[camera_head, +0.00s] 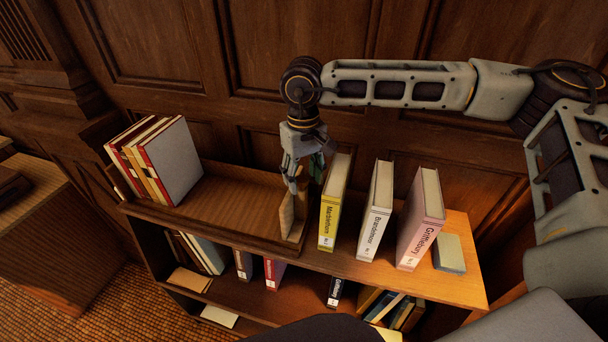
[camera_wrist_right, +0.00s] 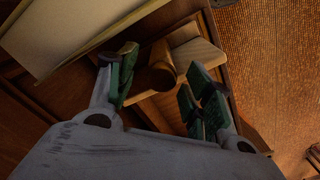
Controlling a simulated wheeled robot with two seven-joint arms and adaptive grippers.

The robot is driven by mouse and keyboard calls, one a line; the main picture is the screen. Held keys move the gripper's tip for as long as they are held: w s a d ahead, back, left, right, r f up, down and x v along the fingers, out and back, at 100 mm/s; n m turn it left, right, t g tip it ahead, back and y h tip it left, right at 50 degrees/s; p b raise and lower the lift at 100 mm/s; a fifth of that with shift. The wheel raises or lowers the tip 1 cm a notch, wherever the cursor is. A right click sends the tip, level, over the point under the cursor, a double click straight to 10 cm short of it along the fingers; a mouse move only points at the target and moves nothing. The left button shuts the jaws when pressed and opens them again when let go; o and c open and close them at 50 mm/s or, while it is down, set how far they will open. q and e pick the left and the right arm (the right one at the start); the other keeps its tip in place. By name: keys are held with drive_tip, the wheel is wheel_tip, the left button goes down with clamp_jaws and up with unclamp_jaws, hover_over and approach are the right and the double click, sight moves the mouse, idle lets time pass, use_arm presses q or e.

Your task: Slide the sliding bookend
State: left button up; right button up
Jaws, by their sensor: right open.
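The sliding bookend (camera_head: 287,216) is a light wooden upright piece at the right end of a wooden book tray on top of the shelf. My right gripper (camera_head: 303,172) reaches down from above at the bookend, just left of the yellow book. In the right wrist view its green-padded fingers (camera_wrist_right: 160,88) are apart. A brown wooden part (camera_wrist_right: 162,66), seemingly of the bookend, shows between and beyond them. I cannot tell whether the fingers touch it. My left gripper is not in view.
Several books (camera_head: 172,165) lean at the tray's left end, with bare tray between them and the bookend. A yellow book (camera_head: 333,205), a white book (camera_head: 376,212) and a pink book (camera_head: 420,220) stand to the right. Lower shelves hold more books. A panelled wall (camera_head: 160,50) stands behind.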

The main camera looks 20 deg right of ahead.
wheel_tip(320, 180, up, 12)
drive_tip(key=shift+d, duration=0.15)
idle(0.6)
idle(0.4)
